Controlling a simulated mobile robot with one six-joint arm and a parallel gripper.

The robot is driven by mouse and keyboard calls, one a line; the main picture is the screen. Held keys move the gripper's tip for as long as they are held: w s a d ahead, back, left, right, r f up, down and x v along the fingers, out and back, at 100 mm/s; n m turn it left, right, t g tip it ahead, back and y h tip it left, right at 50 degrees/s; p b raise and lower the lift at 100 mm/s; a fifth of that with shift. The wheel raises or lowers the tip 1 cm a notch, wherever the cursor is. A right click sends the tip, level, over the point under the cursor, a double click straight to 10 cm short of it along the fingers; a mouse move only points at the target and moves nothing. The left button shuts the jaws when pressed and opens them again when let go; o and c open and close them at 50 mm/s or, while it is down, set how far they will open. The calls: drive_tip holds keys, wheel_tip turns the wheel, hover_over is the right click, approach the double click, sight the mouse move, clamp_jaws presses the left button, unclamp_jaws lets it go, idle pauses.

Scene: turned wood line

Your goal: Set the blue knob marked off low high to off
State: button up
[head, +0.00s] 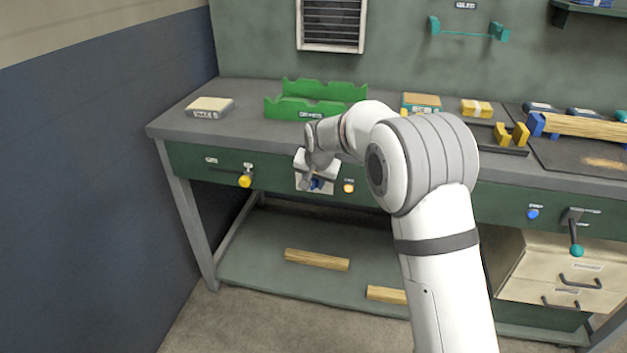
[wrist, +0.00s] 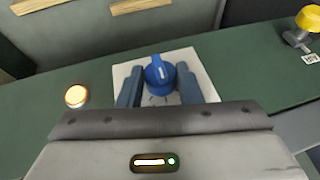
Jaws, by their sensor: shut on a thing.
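The blue knob (wrist: 159,76) sits on a white square plate (wrist: 198,68) on the green bench front. It has a pale pointer line on its face, and dark tick marks show on the plate beside it. The off, low and high words cannot be read. My gripper (wrist: 160,90) is shut on the knob, with one finger at each side of it. In the head view, my gripper (head: 311,181) is at the bench front and covers most of the knob and plate.
A lit amber button (head: 348,188) is right of the plate in the head view. A yellow knob (head: 245,180) is to its left. A green rack (head: 315,90) stands above on the bench top. Wood pieces (head: 316,260) lie on the lower shelf.

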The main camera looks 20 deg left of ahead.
drive_tip(key=shift+r, duration=0.1)
drive_tip(key=shift+a+r+h+p, duration=0.1)
drive_tip(key=shift+a+h+p, duration=0.15)
drive_tip(key=shift+h+p, duration=0.85)
drive_tip(key=shift+a+f+n+h+p, duration=0.2)
drive_tip(key=shift+n+h+p, duration=0.35)
drive_tip(key=shift+h, duration=0.95)
drive_tip(key=shift+a+f+n+h+p, duration=0.1)
drive_tip(key=shift+a+n+h+p, duration=0.2)
drive_tip(key=shift+h+p, duration=0.85)
drive_tip(key=shift+d+t+h+b, duration=0.1)
drive_tip(key=shift+t+h+b, duration=0.25)
drive_tip(key=shift+h, duration=0.1)
drive_tip(key=o, duration=1)
